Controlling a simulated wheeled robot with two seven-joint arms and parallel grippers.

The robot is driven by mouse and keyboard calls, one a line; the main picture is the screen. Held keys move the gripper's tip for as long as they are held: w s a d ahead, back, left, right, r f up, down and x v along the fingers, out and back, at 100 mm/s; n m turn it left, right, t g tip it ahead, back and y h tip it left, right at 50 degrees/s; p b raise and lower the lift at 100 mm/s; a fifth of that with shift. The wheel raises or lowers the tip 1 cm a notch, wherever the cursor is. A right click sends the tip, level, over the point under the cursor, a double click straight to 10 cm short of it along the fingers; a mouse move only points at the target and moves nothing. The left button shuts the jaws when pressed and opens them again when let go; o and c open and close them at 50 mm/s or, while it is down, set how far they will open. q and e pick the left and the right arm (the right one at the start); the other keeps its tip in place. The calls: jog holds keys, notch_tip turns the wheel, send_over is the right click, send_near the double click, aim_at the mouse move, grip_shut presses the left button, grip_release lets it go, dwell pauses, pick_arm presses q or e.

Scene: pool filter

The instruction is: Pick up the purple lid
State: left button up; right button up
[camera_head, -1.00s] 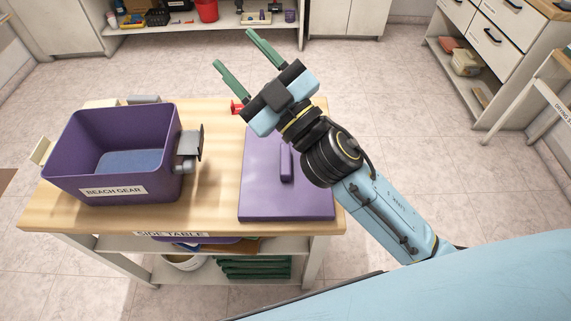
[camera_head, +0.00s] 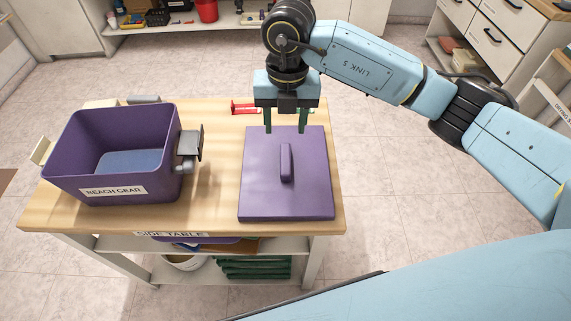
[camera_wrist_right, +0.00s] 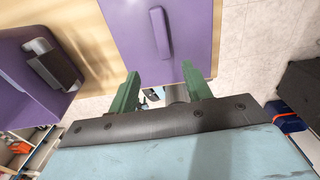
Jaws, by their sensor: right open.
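The purple lid (camera_head: 262,190) lies flat on the right part of the wooden side table. Its raised handle (camera_head: 286,163) runs front to back near the middle. The lid (camera_wrist_right: 193,40) and its handle (camera_wrist_right: 160,33) also show in the right wrist view, ahead of the fingers. My right gripper (camera_head: 286,130) is open and empty, with its green fingers pointing down at the lid's far edge, behind the handle. In the right wrist view its two fingers (camera_wrist_right: 163,85) stand apart with nothing between them. I cannot tell how high they are above the lid. My left gripper is not in view.
A purple open bin (camera_head: 72,165) labelled BEACH GEAR stands on the left of the side table (camera_head: 215,205), with grey latch parts on its right side. A red item (camera_head: 243,108) lies at the table's back, near the gripper. Bare tabletop separates bin and lid.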

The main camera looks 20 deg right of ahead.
send_over(285, 158)
jog(key=s, duration=0.1)
jog(key=f, duration=0.3)
jog(key=f+b, duration=0.1)
jog(key=f, duration=0.3)
jog(key=shift+d+f, duration=0.2)
jog(key=shift+f, duration=0.6)
jog(key=f, duration=0.1)
jog(key=w+f, duration=0.1)
jog(key=f, duration=0.1)
jog(key=shift+a+f+b, duration=0.15)
jog(key=shift+f+b, duration=0.15)
jog(key=shift+f, duration=0.5)
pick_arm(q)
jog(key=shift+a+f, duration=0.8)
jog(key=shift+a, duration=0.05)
pick_arm(e)
grip_shut()
